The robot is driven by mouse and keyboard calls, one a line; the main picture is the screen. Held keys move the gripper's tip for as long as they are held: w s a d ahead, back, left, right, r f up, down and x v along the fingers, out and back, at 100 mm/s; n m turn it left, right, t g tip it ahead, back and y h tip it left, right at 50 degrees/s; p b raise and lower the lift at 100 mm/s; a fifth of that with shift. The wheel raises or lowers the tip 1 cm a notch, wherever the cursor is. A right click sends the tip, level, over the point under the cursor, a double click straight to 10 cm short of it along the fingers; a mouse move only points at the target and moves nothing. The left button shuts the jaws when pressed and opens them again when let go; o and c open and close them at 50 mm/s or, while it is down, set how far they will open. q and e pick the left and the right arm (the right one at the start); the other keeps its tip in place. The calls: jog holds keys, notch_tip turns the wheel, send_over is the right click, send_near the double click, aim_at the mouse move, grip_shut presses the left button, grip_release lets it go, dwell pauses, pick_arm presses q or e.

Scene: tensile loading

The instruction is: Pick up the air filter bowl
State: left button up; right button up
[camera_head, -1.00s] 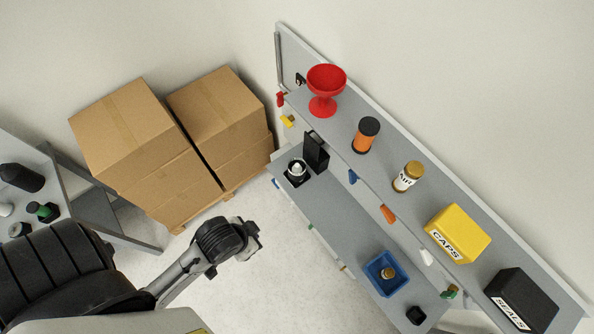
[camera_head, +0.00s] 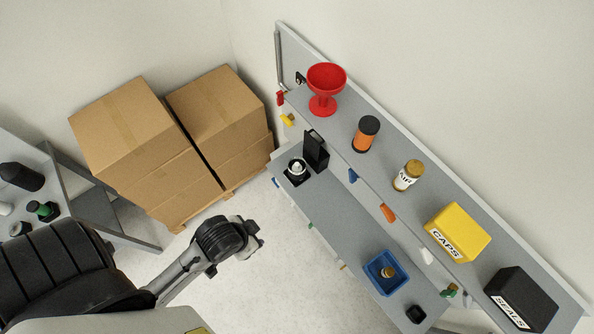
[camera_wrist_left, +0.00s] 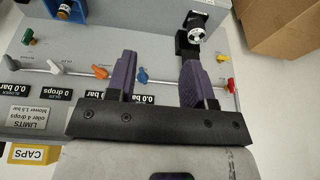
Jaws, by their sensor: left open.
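I cannot tell for certain which thing is the air filter bowl. A small jar with a tan top and a label that seems to read AIR (camera_head: 407,177) stands on the upper shelf. A small brass-coloured piece (camera_head: 388,272) sits in a blue tray (camera_head: 372,278) on the lower shelf; the tray also shows in the left wrist view (camera_wrist_left: 78,14). A round black-and-white fitting (camera_head: 296,169) is at the lower shelf's far end, also in the left wrist view (camera_wrist_left: 197,30). My left gripper (camera_wrist_left: 160,62) is open and empty, apart from the shelves. My right gripper is out of view.
The upper shelf holds a red funnel (camera_head: 325,88), an orange-and-black canister (camera_head: 366,134), a yellow CAPS box (camera_head: 458,232) and a black SEALS box (camera_head: 520,298). Coloured valve handles line its edge. Cardboard boxes (camera_head: 150,140) stand behind. Floor between arm and shelves is clear.

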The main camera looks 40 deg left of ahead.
pick_arm(q)
jog(key=o, duration=0.9)
jog(key=shift+o, duration=0.2)
